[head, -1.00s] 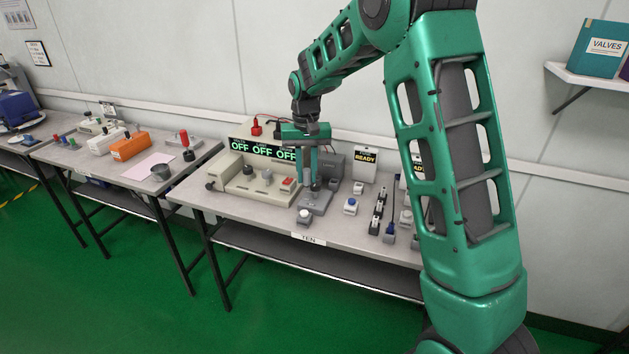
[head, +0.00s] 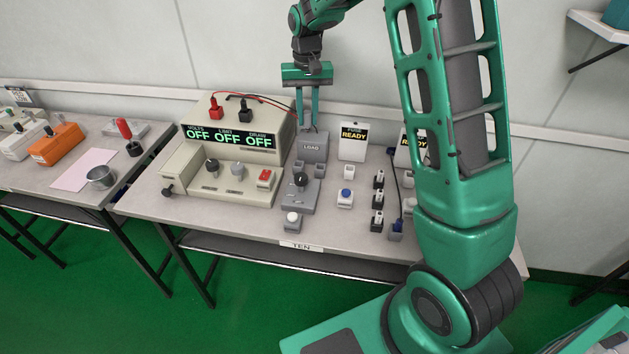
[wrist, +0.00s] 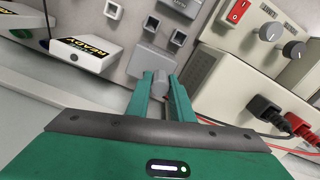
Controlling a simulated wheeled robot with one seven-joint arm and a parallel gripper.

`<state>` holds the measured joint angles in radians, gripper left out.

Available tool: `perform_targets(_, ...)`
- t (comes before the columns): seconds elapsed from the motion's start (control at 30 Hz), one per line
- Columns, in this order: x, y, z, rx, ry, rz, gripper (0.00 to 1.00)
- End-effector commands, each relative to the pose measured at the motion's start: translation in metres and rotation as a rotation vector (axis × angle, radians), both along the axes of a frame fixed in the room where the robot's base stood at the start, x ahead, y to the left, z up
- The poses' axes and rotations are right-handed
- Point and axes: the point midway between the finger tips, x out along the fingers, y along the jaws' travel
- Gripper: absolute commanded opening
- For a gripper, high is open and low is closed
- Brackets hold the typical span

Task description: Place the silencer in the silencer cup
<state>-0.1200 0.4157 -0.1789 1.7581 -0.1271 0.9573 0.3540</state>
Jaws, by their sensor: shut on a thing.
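My gripper (head: 307,121) is in the air over the grey LOAD box (head: 312,147), fingers pointing down. In the wrist view its fingers (wrist: 161,93) are closed on a short grey cylinder, the silencer (wrist: 160,82). In the head view the silencer is too small to make out clearly between the fingertips. A round grey metal cup (head: 100,178), which looks like the silencer cup, stands upright on the left table beside a pink sheet (head: 84,170). It is well to the left of my gripper and not in the wrist view.
The beige power supply (head: 233,135) stands left of my gripper, its displays reading OFF, with red and black plugs on top. READY signs (head: 353,142) stand to the right. A gap separates the two tables.

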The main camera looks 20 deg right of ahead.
Motion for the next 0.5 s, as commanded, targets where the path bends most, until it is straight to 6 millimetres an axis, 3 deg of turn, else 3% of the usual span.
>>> perform_targets(0.13,-0.005,0.000,0.001,0.003,0.000,0.005,0.00)
perform_targets(0.27,-0.029,0.014,0.004,0.015,0.000,0.054,0.00)
perform_targets(0.5,-0.115,0.057,0.008,0.030,-0.001,0.246,0.00)
